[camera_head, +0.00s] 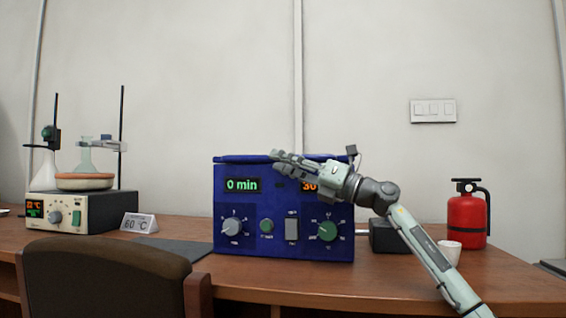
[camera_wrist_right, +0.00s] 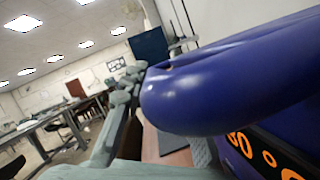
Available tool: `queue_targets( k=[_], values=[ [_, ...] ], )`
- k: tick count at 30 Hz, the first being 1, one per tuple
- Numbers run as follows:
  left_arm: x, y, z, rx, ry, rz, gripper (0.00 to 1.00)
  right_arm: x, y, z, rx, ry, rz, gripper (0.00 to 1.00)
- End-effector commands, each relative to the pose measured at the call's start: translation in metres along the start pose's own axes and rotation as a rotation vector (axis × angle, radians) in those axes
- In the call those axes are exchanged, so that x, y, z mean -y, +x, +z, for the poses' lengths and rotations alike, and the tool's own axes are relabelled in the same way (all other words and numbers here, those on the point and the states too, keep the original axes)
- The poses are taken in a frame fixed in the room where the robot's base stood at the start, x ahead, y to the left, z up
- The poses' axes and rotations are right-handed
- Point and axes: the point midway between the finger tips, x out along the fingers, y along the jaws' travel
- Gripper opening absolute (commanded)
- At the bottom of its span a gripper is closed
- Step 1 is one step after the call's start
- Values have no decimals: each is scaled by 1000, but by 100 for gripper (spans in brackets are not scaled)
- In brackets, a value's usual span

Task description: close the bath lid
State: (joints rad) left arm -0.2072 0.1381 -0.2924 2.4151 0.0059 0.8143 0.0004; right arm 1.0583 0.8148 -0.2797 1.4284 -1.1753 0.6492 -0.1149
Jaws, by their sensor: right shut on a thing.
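The blue bath (camera_head: 284,228) stands on the table in the middle of the head view, with a green "0 min" display and an orange display partly covered by my gripper. Its lid (camera_head: 236,158) shows as a thin, nearly level blue strip along the top; any gap under it is too small to tell. My right gripper (camera_head: 276,158) lies across the bath's upper front, its fingers at the lid's edge, shut on it. In the right wrist view the rounded blue lid edge (camera_wrist_right: 205,90) fills the right, and the gripper (camera_wrist_right: 125,85) reaches beside it. My left gripper is not in view.
A black box (camera_head: 389,236), a white cup (camera_head: 449,252) and a red extinguisher (camera_head: 466,215) are at right. A chair (camera_head: 105,275) is in front.

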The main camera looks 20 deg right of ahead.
Motion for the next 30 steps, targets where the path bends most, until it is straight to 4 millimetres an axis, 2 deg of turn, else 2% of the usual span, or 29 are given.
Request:
queue_targets(
  k=[6,10,21,25,30],
  values=[
    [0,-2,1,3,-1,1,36,2,-1,-1,-1,0,-4,24],
    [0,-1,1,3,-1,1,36,3,-12,-1,-2,0,-5,24],
    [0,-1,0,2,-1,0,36,2,-88,-1,-3,0,-7,24],
    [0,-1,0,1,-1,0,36,1,-106,-1,-2,0,-3,24],
    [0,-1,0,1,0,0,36,0,-118,0,0,0,0,24]
  ],
)
